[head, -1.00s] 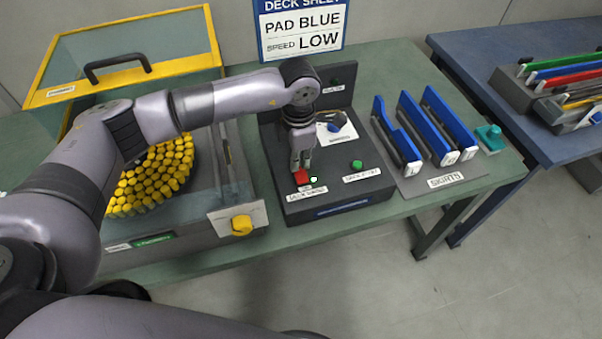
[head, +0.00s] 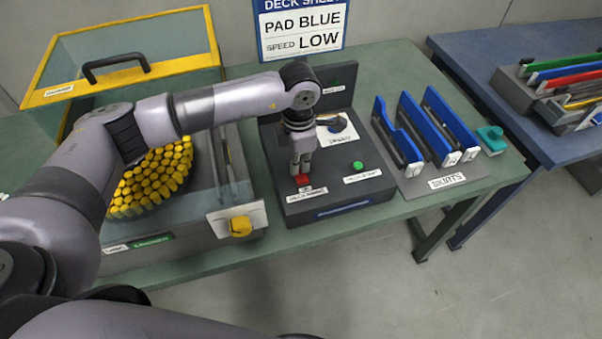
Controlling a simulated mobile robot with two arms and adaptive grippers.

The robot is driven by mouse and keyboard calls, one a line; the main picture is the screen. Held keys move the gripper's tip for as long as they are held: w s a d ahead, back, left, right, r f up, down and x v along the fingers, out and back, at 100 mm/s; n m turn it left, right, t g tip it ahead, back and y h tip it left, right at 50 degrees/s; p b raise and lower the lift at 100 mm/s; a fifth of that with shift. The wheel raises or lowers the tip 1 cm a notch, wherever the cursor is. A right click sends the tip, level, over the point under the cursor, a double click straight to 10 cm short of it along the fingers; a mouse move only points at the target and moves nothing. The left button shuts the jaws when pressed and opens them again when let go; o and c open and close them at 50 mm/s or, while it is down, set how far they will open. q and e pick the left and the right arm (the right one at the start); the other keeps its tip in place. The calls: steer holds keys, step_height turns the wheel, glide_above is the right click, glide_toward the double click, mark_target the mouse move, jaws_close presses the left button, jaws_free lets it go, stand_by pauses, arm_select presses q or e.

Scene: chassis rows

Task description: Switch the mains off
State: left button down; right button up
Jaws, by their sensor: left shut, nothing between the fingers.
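A dark control box (head: 335,208) on the green table carries a red button (head: 302,180) at its front left, with a white label below it that is too small to read surely. A green button (head: 358,165) sits to its right. My left gripper (head: 302,172) is shut, empty and pointing down, with its fingertips at the red button, seemingly touching it. They partly hide the button. My right gripper is not in view.
A yellow-framed clear lid (head: 150,68) stands open at the left, over yellow pieces (head: 150,182). A yellow knob (head: 240,227) is on that machine's front. Blue-topped boards (head: 440,125) stand at the right. A sign (head: 302,28) reads PAD BLUE, SPEED LOW.

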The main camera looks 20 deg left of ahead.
arm_select(q)
steer(key=shift+r+p, duration=1.55)
steer(key=shift+r, duration=1.9)
steer(key=shift+f, duration=0.1)
